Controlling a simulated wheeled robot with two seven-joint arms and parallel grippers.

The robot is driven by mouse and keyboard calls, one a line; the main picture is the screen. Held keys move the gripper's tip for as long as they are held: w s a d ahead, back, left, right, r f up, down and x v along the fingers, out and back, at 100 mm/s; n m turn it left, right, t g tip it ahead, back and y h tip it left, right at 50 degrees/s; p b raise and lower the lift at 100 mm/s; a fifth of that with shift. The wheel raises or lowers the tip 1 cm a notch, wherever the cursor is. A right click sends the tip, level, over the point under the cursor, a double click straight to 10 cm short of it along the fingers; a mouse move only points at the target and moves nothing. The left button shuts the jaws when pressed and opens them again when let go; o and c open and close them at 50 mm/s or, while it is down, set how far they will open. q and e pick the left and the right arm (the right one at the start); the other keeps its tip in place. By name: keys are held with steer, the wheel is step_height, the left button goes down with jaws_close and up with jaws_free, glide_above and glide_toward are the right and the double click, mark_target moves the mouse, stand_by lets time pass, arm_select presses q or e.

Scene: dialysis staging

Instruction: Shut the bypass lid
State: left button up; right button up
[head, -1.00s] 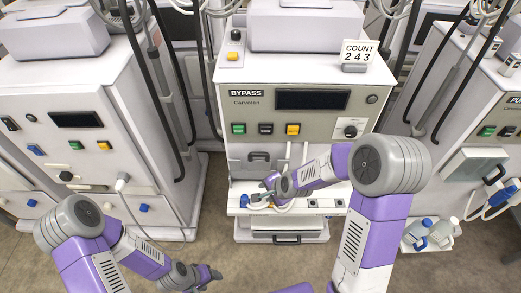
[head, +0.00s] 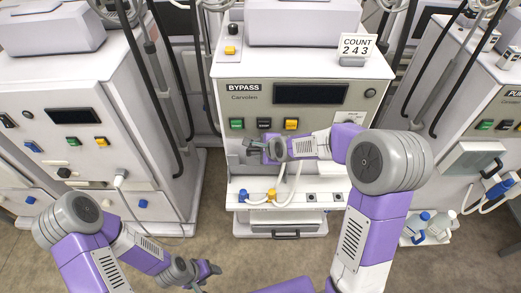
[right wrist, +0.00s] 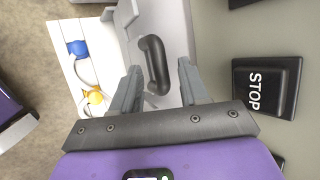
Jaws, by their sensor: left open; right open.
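The machine labelled BYPASS (head: 243,88) stands in the middle of the head view. My right gripper (head: 248,146) is in front of its lower front panel, under the button row, and hides much of the lid area there. In the right wrist view, a black bar handle (right wrist: 157,65) on a pale panel (right wrist: 184,25) lies between the open fingertips of my right gripper (right wrist: 160,70), with gaps on both sides. I cannot tell how far the lid is swung. My left gripper (head: 206,279) is open and empty, low over the floor.
A white shelf (head: 318,190) with a blue connector (head: 243,196), an orange connector (head: 271,195) and pale tubes juts out below. Green (head: 237,124), black and yellow (head: 291,124) buttons sit just above. A black STOP button (right wrist: 266,86) is close to my right gripper.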

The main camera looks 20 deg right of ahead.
steer(key=shift+w, duration=0.1)
jaws_close()
steer(key=shift+f, duration=0.15)
stand_by(0.3)
